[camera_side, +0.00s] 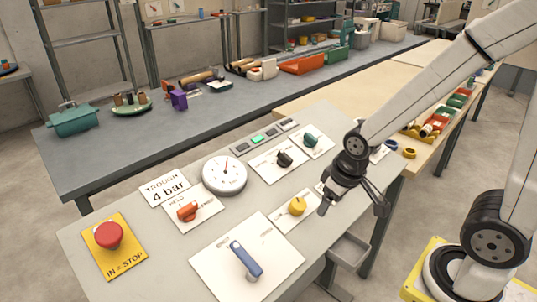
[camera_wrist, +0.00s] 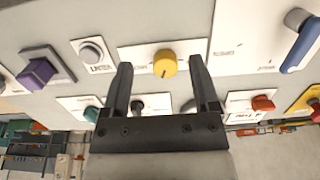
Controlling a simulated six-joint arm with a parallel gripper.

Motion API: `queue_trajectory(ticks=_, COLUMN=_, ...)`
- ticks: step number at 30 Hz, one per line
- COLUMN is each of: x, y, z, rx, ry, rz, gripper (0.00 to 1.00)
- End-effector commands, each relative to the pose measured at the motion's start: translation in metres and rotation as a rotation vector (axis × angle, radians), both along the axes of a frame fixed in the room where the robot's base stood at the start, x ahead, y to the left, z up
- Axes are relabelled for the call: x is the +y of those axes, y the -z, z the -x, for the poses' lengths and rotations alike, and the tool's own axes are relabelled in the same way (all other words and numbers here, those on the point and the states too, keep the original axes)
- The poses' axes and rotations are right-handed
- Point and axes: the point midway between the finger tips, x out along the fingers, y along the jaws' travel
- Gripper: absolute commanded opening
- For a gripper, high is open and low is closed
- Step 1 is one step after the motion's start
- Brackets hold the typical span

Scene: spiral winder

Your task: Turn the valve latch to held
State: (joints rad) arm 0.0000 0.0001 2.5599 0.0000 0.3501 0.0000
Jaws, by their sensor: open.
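An orange-red knob (camera_side: 187,211) sits on a white plate on the grey panel, left of centre in the side view. A small label on its plate seems to read "HELD"; its other print is too small to read. The knob also shows at the right in the wrist view (camera_wrist: 262,103). Its exact setting is hard to tell. My gripper (camera_side: 352,208) is open and empty above the panel's right edge, well to the right of this knob. In the wrist view, my open fingers (camera_wrist: 161,62) frame the yellow knob (camera_wrist: 163,64) without touching it.
The panel also carries a blue lever (camera_side: 246,259), a red stop button (camera_side: 109,235), a round gauge (camera_side: 224,174), a black knob (camera_side: 284,158) and a green knob (camera_side: 311,140). The space above the panel looks clear.

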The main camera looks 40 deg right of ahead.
Motion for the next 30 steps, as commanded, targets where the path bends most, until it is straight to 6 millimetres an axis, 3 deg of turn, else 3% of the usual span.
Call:
queue_trajectory(ticks=8, x=0.007, y=-0.005, z=-0.018, rx=0.011, ry=-0.003, rz=-0.004, gripper=1.00)
queue_trajectory(ticks=14, x=0.024, y=-0.015, z=-0.057, rx=0.036, ry=-0.005, rz=-0.013, gripper=1.00)
queue_trajectory(ticks=30, x=0.113, y=-0.043, z=-0.168, rx=0.137, ry=-0.007, rz=-0.023, gripper=1.00)
